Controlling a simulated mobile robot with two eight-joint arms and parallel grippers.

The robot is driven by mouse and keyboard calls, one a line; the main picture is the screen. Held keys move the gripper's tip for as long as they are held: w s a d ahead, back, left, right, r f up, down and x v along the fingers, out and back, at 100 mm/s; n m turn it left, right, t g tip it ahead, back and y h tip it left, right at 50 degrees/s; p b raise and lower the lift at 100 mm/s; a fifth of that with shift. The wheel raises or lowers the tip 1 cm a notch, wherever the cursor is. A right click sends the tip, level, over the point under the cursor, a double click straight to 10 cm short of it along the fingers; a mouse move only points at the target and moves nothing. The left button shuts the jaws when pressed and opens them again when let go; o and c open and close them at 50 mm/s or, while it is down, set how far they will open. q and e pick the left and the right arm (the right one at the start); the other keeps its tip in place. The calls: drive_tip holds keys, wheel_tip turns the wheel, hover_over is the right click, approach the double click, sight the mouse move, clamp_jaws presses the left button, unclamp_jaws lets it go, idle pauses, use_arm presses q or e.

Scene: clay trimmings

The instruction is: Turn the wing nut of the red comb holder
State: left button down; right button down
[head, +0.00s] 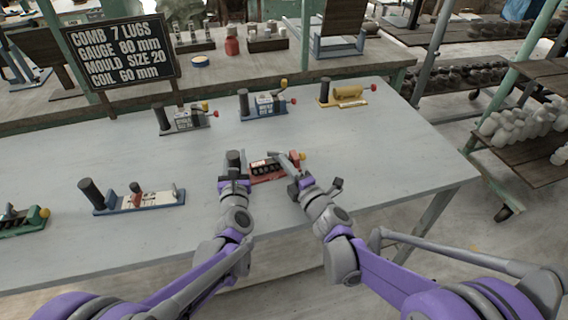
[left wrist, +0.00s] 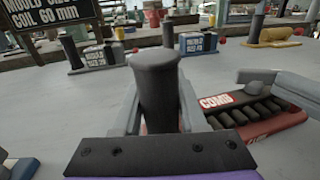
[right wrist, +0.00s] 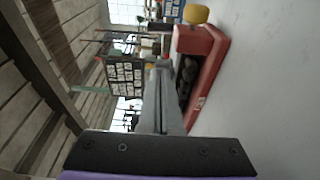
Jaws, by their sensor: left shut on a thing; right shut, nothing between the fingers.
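The red comb holder (head: 268,178) sits on the grey table in the head view, a row of dark lugs along it and a yellow knob (head: 301,156) at its right end. My left gripper (head: 235,160) is shut on the dark upright handle (left wrist: 157,85) at the holder's left end. In the right wrist view the red body (right wrist: 207,85) is right of the fingers.
A blue-based holder (head: 135,202) and a green one (head: 22,222) stand to the left. Several more holders, one yellow (head: 348,95), stand along the back. A sign (head: 120,52) reads comb 7 lugs. The table right of the red holder is clear.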

drive_tip(key=shift+w+d, duration=0.15)
drive_tip(key=shift+d, duration=0.1)
drive_tip(key=shift+w+d, duration=0.35)
drive_tip(key=shift+w, duration=0.1)
drive_tip(key=shift+s, duration=0.1)
idle(1.2)
